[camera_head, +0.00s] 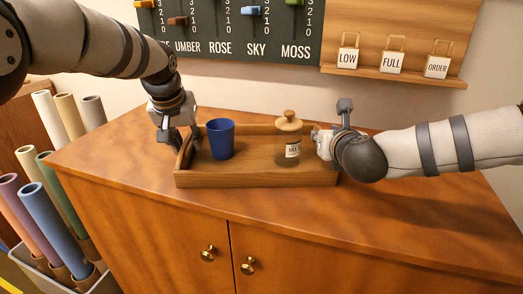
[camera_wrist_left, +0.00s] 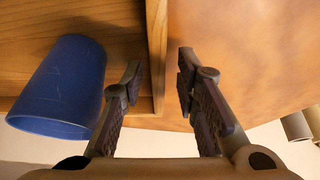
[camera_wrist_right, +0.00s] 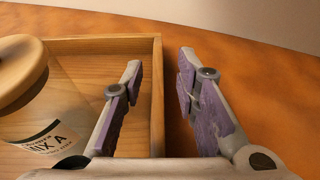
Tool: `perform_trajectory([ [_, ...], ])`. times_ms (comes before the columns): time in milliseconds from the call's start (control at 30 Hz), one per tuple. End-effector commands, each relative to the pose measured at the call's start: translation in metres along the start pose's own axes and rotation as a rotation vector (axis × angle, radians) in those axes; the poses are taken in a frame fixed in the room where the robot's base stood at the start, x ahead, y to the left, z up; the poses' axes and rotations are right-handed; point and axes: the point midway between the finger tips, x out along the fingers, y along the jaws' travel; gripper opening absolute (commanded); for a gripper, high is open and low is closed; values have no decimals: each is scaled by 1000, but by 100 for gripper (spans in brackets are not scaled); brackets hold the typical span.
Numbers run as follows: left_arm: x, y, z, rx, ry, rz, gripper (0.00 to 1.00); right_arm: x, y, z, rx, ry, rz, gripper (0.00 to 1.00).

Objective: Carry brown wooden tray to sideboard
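The brown wooden tray (camera_head: 232,179) sits on top of a wooden cabinet with two doors, apparently the sideboard (camera_head: 140,222). A blue cup (camera_head: 220,140) and a lidded jar (camera_head: 289,153) stand upright in it. My left gripper (camera_head: 177,139) is at the tray's left end. In the left wrist view its open fingers (camera_wrist_left: 158,72) are on either side of the tray's end wall (camera_wrist_left: 156,45), with gaps. My right gripper (camera_head: 321,138) is at the right end. In the right wrist view its fingers (camera_wrist_right: 158,75) are open around that wall (camera_wrist_right: 157,105).
A bin (camera_head: 103,284) of rolled papers stands left of the cabinet. A pigment board (camera_head: 240,30) and a shelf (camera_head: 390,75) with several labelled blocks are on the wall behind. The cabinet top is bare in front and to the right.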

Motion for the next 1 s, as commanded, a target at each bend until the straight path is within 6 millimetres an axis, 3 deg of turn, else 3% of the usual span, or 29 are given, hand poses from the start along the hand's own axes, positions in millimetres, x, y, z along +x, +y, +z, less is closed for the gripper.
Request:
perform_trajectory([
  [467, -5, 1, -1, 1, 2, 2, 29, 0, 2, -1, -2, 1, 4, 29],
  [567, -24, 1, -2, 1, 3, 2, 29, 0, 2, -1, -2, 1, 4, 29],
  [800, -88, 1, -1, 1, 3, 2, 29, 0, 2, -1, -2, 1, 4, 29],
  [1000, -116, 1, 0, 2, 0, 2, 29, 0, 2, -1, -2, 2, 4, 29],
])
